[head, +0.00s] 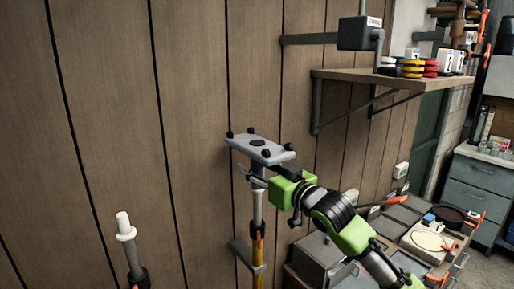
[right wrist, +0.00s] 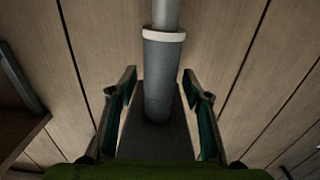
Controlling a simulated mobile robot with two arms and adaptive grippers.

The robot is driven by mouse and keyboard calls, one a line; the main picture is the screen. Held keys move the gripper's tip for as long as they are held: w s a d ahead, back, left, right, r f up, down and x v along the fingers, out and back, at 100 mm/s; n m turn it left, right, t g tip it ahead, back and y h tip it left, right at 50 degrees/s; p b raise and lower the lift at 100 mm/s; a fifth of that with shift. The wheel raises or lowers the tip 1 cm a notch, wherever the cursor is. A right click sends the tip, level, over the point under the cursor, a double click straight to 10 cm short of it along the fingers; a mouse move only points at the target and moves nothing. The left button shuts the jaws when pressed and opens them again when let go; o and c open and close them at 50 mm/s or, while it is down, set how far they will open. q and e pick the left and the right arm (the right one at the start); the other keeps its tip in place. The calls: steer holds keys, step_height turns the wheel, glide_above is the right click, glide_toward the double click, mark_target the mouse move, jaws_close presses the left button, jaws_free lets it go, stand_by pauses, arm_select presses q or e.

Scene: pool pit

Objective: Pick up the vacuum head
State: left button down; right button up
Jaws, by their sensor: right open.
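The vacuum head (head: 262,149) is a flat light-grey plate with black wheels at its corners and a dark round spot on its face. It sits at the top of an upright pole near the plank wall. My right gripper (head: 255,179) comes in from the right just below it, at the pole's upper part. In the right wrist view its two fingers (right wrist: 160,108) are open, one each side of a grey tube (right wrist: 158,75) with a white collar. Gaps show on both sides. My left gripper is not in view.
Another pole with a white tip (head: 125,226) stands at the lower left. A wooden shelf (head: 400,79) with coloured discs juts from the wall at the upper right. Below it, a low surface with trays and tools (head: 430,240) lies behind my right arm.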

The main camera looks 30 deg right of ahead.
mark_target(257, 142)
jaws_close()
steer(key=shift+r, duration=0.15)
step_height(257, 142, up, 8)
steer(key=shift+d+r+b, duration=0.1)
steer(key=shift+b, duration=0.95)
steer(key=shift+r, duration=0.85)
